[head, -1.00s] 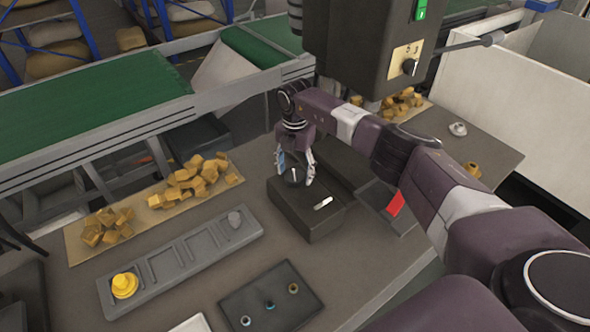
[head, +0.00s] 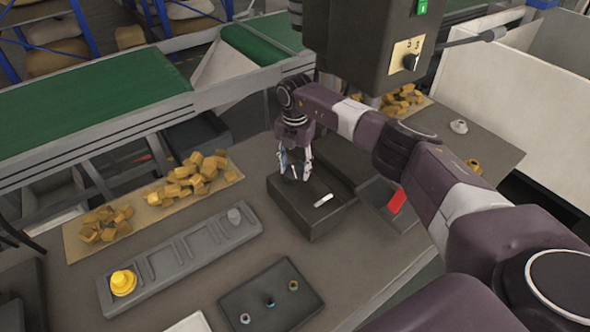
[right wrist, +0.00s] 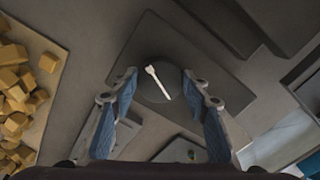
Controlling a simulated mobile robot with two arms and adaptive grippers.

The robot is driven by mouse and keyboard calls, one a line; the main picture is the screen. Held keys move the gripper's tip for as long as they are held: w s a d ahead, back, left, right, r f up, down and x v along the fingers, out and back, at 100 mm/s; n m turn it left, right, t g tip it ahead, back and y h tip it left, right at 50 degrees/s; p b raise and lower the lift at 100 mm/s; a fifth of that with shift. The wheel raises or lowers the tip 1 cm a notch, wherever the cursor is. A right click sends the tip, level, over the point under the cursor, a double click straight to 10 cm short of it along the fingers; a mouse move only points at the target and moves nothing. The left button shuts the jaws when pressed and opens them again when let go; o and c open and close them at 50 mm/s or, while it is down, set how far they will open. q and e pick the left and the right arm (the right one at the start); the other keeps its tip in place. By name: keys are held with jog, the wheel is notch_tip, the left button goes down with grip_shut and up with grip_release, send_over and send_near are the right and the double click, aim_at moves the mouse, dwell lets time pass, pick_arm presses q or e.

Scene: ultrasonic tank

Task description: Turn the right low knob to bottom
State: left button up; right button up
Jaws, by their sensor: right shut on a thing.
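A round dark knob (right wrist: 148,96) with a white pointer mark sits on top of a low dark box (head: 306,222). The box also shows in the right wrist view (right wrist: 222,78). My right gripper (head: 295,176) points down over the box, with its two fingers on opposite sides of the knob. In the right wrist view the blue-padded fingers (right wrist: 159,78) flank the knob, and the gripper is shut on it. The pointer runs slightly diagonally there, from upper left to lower right. The fingers partly hide the knob in the head view. My left gripper is not in view.
A grey tray (head: 190,248) with a yellow piece (head: 123,282) lies left of the box. A dark plate (head: 250,310) with several small fittings lies in front. Brown chunks lie on a board (head: 80,243) behind. A dark machine head (head: 365,50) hangs close to my right arm.

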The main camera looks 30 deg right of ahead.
jog(key=n+b, duration=0.4)
jog(key=n, duration=0.1)
jog(key=shift+w+f, duration=0.1)
jog(key=shift+f, duration=0.05)
jog(key=n+b, duration=0.1)
jog(key=n, duration=0.1)
jog(key=n+b, duration=0.2)
jog(key=n, duration=0.1)
jog(key=shift+a+n, duration=0.2)
jog(key=shift+n, duration=0.1)
jog(key=n+b, duration=0.1)
jog(key=n, duration=0.1)
jog(key=shift+n, duration=0.4)
jog(key=n+b, duration=0.1)
jog(key=n, duration=0.2)
jog(key=shift+a+n, duration=0.1)
jog(key=shift+n, duration=0.2)
jog(key=n, duration=0.2)
jog(key=n+b, duration=0.1)
jog(key=n, duration=0.2)
jog(key=shift+r+n+b, duration=0.2)
jog(key=shift+n+b, duration=0.1)
jog(key=o, duration=1.2)
jog(key=shift+c, duration=0.2)
